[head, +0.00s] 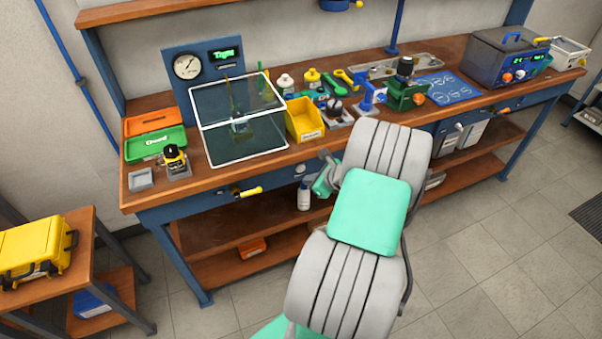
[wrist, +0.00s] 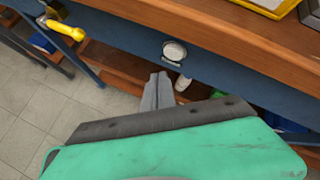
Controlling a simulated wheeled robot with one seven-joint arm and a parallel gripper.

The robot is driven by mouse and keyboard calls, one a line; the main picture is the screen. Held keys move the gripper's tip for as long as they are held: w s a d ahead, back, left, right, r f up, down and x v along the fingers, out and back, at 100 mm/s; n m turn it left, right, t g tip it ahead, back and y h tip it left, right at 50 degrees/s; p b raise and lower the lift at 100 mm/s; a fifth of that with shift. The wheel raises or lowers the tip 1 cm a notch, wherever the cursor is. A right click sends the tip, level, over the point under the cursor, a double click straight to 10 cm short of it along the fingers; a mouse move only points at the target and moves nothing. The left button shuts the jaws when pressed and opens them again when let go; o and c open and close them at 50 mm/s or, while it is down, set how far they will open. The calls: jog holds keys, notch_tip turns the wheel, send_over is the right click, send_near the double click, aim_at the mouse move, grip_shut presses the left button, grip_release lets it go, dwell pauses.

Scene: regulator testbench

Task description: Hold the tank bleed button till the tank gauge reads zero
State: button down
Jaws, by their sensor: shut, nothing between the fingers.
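A round pale button (wrist: 174,51) with a small label under it sits on the blue front rail of the bench. The label is too small to read. It also shows in the head view (head: 300,169). A round white dial gauge (head: 187,66) is on the blue panel behind the glass tank (head: 240,118); its reading is too small to tell. My gripper (head: 324,154) is shut and empty in front of the bench's front edge, right of the button. In the wrist view its fingertips (wrist: 159,76) appear just below and left of the button, apart from it in the picture.
A yellow handle (head: 248,192) sticks out from the front rail left of the button; it shows in the wrist view (wrist: 66,29). A white bottle (head: 304,195) stands on the shelf below. A yellow bin (head: 303,119) stands near the bench edge. The floor in front is clear.

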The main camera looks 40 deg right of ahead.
jog(key=shift+w+d, duration=0.25)
jog(key=shift+w, duration=0.55)
jog(key=shift+w, duration=0.1)
dwell(1.4)
jog(key=shift+w+d, duration=0.1)
jog(key=shift+w, duration=0.2)
jog(key=shift+w+d+r, duration=0.1)
jog(key=shift+w+d, duration=0.05)
jog(key=shift+w, duration=0.3)
dwell(1.8)
dwell(0.8)
jog(key=shift+s+a+p, duration=0.25)
jog(key=shift+s+p, duration=0.2)
jog(key=shift+s, duration=0.4)
jog(key=s+p, duration=0.1)
jog(key=s, duration=0.1)
jog(key=s+a+p, duration=0.1)
jog(key=s, duration=0.1)
jog(key=shift+s+a, duration=0.2)
jog(key=shift+s, duration=0.2)
